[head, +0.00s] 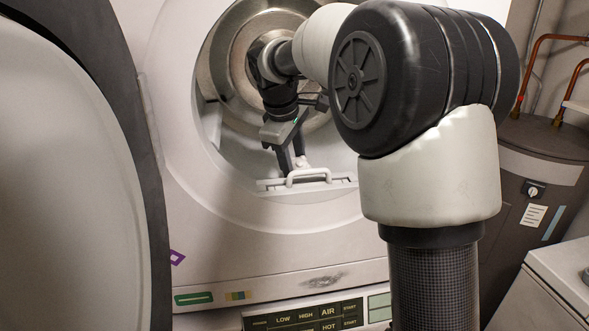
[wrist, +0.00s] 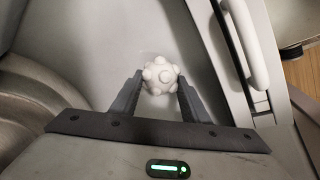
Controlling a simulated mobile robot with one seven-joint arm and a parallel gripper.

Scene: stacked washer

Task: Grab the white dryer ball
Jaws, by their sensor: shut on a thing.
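The white dryer ball (wrist: 160,75) is a small knobbly sphere, seen in the wrist view between the tips of my two dark fingers. My gripper (wrist: 160,88) is shut on it, one finger at each side. In the head view my gripper (head: 293,166) points down inside the round dryer opening, just behind the white handle at its lower lip. The ball is hard to make out there, mostly hidden by the fingers and the handle.
The white handle (head: 308,176) sits on the opening's lower lip, close to my gripper; it also shows at the right of the wrist view (wrist: 243,45). The open door (head: 70,190) stands at the left. The metal drum (head: 235,55) lies behind my gripper.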

